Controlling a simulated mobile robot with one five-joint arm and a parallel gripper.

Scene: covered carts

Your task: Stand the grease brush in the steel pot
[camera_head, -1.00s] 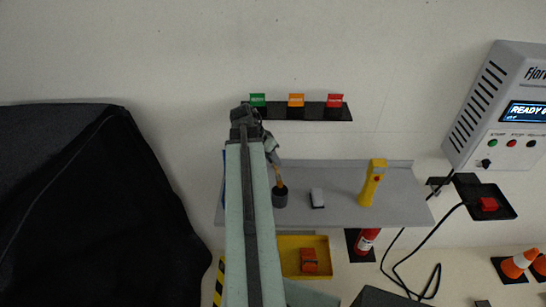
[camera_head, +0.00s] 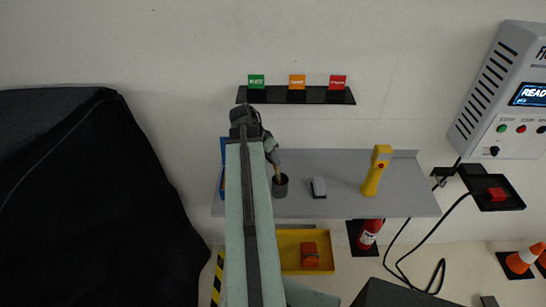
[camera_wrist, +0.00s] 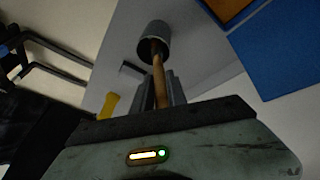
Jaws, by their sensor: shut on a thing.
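The steel pot (camera_head: 281,188) is a small dark grey cylinder standing on the grey shelf, left of its middle. The grease brush (camera_head: 277,172) shows as a light wooden handle between my gripper and the pot. My gripper (camera_head: 272,156) is above the pot and shut on the brush. In the wrist view the brush handle (camera_wrist: 158,75) runs from between my fingers (camera_wrist: 161,92) into the dark mouth of the pot (camera_wrist: 155,36). The brush's far end is hidden inside the pot's rim. I cannot tell whether it touches the bottom.
The grey shelf (camera_head: 340,204) also holds a small grey-white block (camera_head: 318,187) and a yellow handheld device (camera_head: 376,171). A black rail (camera_head: 318,97) with coloured tags is above. A blue item (camera_wrist: 285,50) lies beside the pot. A yellow tray (camera_head: 290,263) is below.

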